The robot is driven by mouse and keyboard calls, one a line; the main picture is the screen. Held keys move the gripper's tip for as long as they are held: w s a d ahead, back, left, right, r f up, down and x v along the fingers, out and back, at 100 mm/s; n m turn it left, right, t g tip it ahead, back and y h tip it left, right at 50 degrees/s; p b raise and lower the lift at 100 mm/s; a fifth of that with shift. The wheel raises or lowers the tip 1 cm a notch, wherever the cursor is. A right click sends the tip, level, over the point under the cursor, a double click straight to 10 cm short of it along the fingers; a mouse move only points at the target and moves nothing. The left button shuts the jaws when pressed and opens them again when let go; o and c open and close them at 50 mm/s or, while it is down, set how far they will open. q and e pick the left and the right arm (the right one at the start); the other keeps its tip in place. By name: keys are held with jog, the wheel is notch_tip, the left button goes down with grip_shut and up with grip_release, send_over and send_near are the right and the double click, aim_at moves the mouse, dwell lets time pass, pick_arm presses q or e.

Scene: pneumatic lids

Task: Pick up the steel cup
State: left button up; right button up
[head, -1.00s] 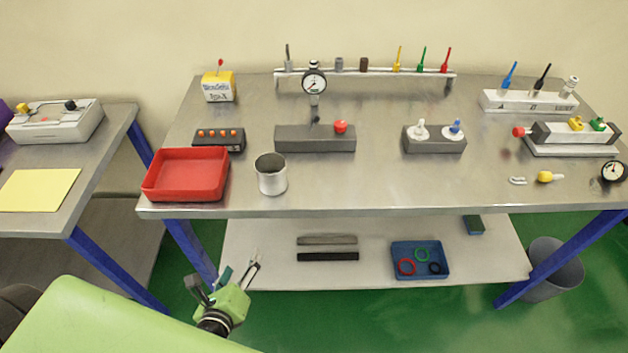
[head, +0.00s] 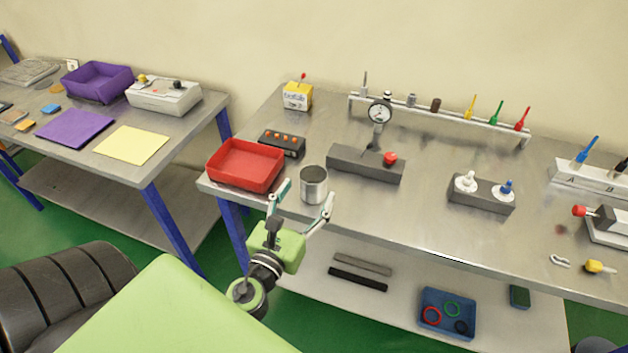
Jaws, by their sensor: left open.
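The steel cup (head: 313,183) stands upright near the front left edge of the steel table, just right of the red tray. My left gripper (head: 304,197) is open, with its two fingers spread and pointing towards the cup. In the picture one finger shows left of the cup and the other overlaps its lower right side. I cannot tell whether either finger touches it. The gripper looks empty. My right gripper is not in view.
The red tray (head: 246,166) sits close to the cup on the left. A black box with orange buttons (head: 282,144) and a grey block with a red knob (head: 366,163) stand behind. The tabletop (head: 400,205) right of the cup is clear.

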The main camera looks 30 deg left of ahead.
aim_at(318, 169)
pick_arm(q)
jog(key=shift+w+a, duration=0.1)
jog(key=shift+w, duration=0.5)
jog(key=shift+w+a+r+p, duration=0.1)
jog(key=shift+w+a+p, duration=0.1)
jog(key=shift+w+p, duration=0.1)
jog(key=w, duration=0.1)
jog(key=w+a+p, duration=0.1)
jog(key=w, duration=0.1)
jog(key=shift+w+a, duration=0.1)
jog(key=shift+w, duration=0.1)
jog(key=shift+w+a, duration=0.1)
jog(key=shift+w, duration=0.35)
jog(key=c, duration=1)
jog(key=shift+c, duration=1.2)
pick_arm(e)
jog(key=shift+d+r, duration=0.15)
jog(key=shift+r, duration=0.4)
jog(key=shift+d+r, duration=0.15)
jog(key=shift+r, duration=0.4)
